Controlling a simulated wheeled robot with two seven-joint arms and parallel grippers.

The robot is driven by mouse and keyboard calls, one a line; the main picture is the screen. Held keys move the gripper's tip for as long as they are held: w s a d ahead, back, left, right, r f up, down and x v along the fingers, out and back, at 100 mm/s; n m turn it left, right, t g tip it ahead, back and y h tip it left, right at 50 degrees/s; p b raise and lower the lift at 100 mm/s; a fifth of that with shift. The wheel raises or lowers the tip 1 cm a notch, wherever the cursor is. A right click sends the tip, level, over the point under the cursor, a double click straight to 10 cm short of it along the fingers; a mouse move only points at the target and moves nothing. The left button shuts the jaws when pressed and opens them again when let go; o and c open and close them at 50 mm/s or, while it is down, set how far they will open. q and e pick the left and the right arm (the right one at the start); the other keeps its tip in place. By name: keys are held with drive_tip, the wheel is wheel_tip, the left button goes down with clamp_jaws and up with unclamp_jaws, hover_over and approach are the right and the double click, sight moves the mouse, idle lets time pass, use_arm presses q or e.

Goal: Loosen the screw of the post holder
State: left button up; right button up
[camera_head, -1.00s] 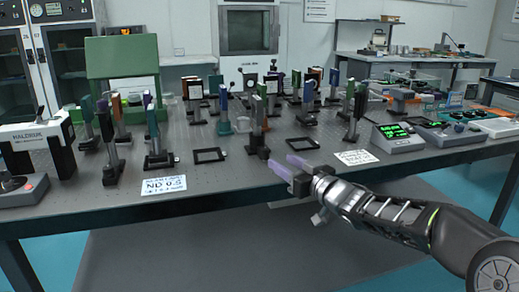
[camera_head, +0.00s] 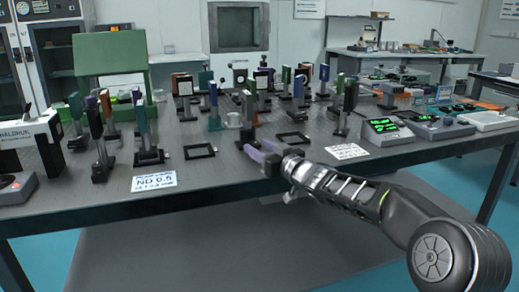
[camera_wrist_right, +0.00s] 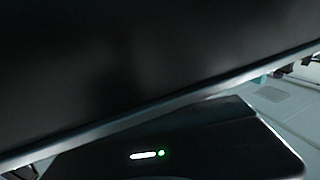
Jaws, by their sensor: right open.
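Several posts in dark holders stand on the optical table (camera_head: 225,172), and I cannot tell which holder the task means. One post holder (camera_head: 246,134) stands near the front middle, just behind my right gripper's tips. My right gripper (camera_head: 259,149) has pale purple fingers, is open and empty, and reaches in over the table's front edge. Whether it touches that holder cannot be told, and no screw can be made out at this size. My left gripper is not in view.
A sign reading ND 0.5 (camera_head: 153,183) and another label card (camera_head: 346,151) lie near the front edge. Flat black frames (camera_head: 200,151) lie between the posts. A box with a green display (camera_head: 387,131) stands at right. Bare tabletop shows left of my gripper.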

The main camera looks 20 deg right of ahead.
drive_tip(key=shift+w, duration=0.2)
drive_tip(key=shift+c, duration=0.4)
clamp_jaws()
